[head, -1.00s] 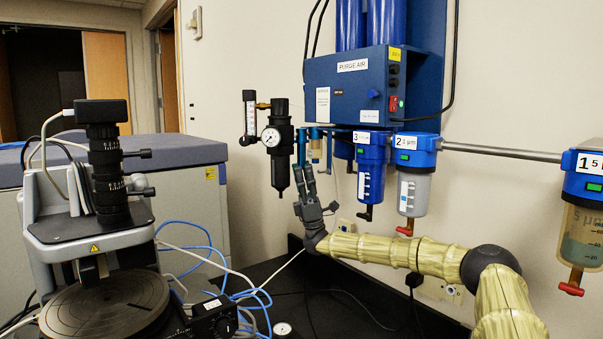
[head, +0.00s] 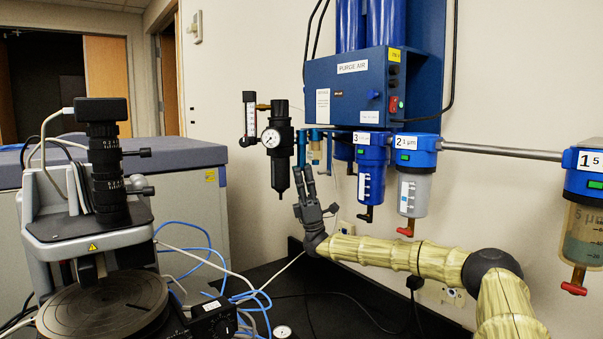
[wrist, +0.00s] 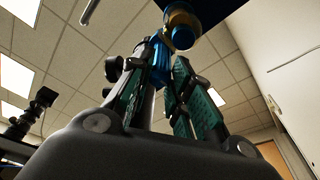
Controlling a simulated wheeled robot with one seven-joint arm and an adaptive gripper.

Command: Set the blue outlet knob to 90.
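The blue outlet knob (head: 302,148) hangs to the right of the black regulator, below the blue purge air box, and appears small in the head view. Any scale or pointer on it is too small to read. My gripper (head: 303,171) points up from below, with its fingertips just under the knob. In the wrist view my gripper (wrist: 165,68) has its two green-padded fingers apart, one on each side of a blue ribbed part that looks like the knob (wrist: 160,62). I cannot tell whether the pads touch it.
The black regulator (head: 280,150) with its gauge (head: 271,138) stands close left of my gripper. A filter labelled 3 (head: 371,165) and one labelled 2 (head: 413,170) hang to the right. A blue-and-gold round fitting (wrist: 183,30) is above my fingers. The stylus profiler (head: 100,220) is at left.

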